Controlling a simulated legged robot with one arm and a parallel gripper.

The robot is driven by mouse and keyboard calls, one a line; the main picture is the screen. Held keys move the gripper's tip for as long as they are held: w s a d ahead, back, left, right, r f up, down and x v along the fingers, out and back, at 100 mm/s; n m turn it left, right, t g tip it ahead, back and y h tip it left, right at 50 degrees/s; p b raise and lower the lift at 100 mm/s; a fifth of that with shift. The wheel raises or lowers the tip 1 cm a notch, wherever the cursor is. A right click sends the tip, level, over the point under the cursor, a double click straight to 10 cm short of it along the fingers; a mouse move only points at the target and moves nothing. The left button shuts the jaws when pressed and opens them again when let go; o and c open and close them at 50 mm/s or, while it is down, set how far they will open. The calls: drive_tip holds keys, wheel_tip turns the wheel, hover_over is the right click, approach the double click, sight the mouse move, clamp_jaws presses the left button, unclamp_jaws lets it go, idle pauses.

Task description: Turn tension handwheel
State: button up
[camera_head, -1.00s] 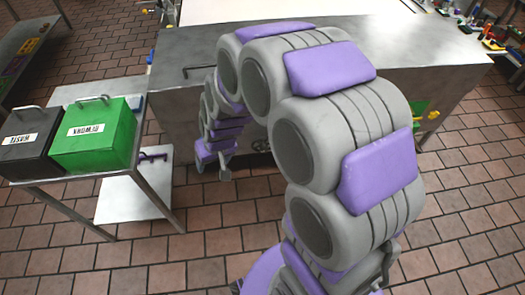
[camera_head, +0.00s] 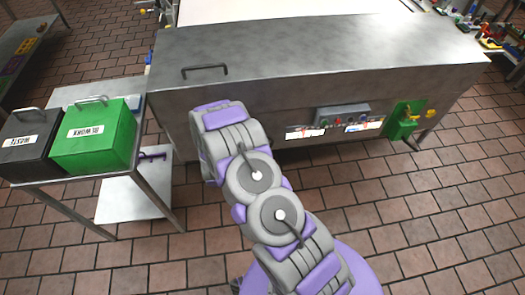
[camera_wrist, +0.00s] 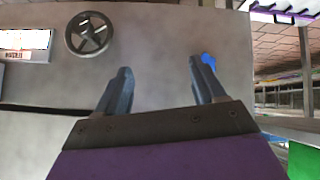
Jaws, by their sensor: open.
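The tension handwheel (camera_wrist: 89,33) is a dark round wheel with spokes at the upper left of the wrist view, on a grey metal panel (camera_wrist: 165,40). My gripper (camera_wrist: 160,72) is open and empty. Its two fingers point toward the panel, to the right of and below the wheel in that view. No finger appears to touch the wheel. In the head view my arm bends toward the front of the metal machine (camera_head: 300,55), and my gripper and the wheel are hidden behind it.
A control box (camera_head: 342,115) with small knobs and a green box (camera_head: 404,122) are on the machine's front. A black WASTE bin (camera_head: 28,143) and green REWORK bin (camera_head: 95,138) stand on a left table. A small blue part (camera_wrist: 208,61) shows by the right finger. Tiled floor is clear at right.

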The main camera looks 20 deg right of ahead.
drive_tip(key=s+d+f+n+t+h, duration=0.4)
drive_tip(key=s+d+f, duration=0.4)
drive_tip(key=d, duration=0.4)
drive_tip(key=w+d+f+b, duration=0.1)
drive_tip(key=w+d+f, duration=0.1)
drive_tip(key=w, duration=0.3)
drive_tip(key=w+d+f+b, duration=0.1)
drive_tip(key=w+d, duration=0.2)
drive_tip(key=w, duration=0.2)
drive_tip(key=w+d+f+m+b, duration=0.1)
drive_tip(key=w+d+f, duration=0.1)
drive_tip(key=w, duration=0.3)
drive_tip(key=shift+d+f+h, duration=0.3)
drive_tip(key=shift+d+h, duration=0.1)
drive_tip(key=shift+d, duration=0.3)
drive_tip(key=shift+c, duration=0.4)
drive_tip(key=c, duration=1)
drive_tip(key=shift+r+p, duration=0.15)
drive_tip(key=shift+p, duration=0.3)
